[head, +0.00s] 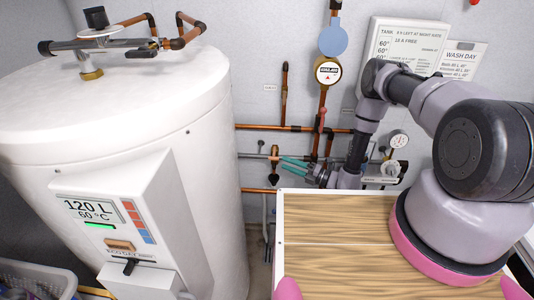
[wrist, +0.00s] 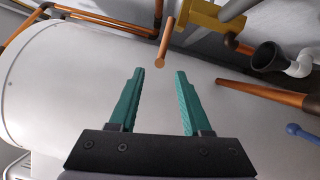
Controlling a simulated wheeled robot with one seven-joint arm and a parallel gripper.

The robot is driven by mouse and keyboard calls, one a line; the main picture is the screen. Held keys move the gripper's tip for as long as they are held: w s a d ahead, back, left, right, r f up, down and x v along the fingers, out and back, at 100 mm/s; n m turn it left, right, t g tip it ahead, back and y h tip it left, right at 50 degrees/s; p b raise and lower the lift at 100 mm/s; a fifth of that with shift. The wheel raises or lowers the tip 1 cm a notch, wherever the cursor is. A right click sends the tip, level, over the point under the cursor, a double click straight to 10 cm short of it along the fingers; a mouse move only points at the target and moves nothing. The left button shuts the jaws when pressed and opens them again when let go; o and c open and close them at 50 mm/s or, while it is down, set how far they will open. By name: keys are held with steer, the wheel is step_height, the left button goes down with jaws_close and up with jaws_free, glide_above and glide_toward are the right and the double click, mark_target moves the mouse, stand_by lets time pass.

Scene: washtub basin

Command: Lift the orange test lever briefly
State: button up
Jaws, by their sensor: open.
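The orange test lever (wrist: 166,42) shows in the wrist view as a short orange rod beside a brass valve body (wrist: 205,14). Its rounded end points down toward the gap between my fingertips. My gripper (wrist: 159,71) is open with teal fingers, and nothing is held between them. In the wrist view the lever's end lies just beyond the fingertips, roughly between them; I cannot tell the exact distance. In the head view my gripper (head: 282,161) reaches left toward the pipework beside the white tank. The lever is too small there to make out surely.
The white tank (head: 208,140) stands close on the left and fills the wrist view's background. Copper pipes (head: 262,127) run along the wall. A dark funnel (wrist: 267,56) and a blue-handled part (wrist: 300,132) lie right of my fingers. A wooden top (head: 335,265) is in front.

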mark_target(272, 158)
steer(key=x, duration=0.9)
steer(key=shift+w+a+r, duration=0.1)
steer(key=shift+w+a, duration=0.1)
steer(key=shift+a, duration=0.05)
jaws_close()
stand_by(1.0)
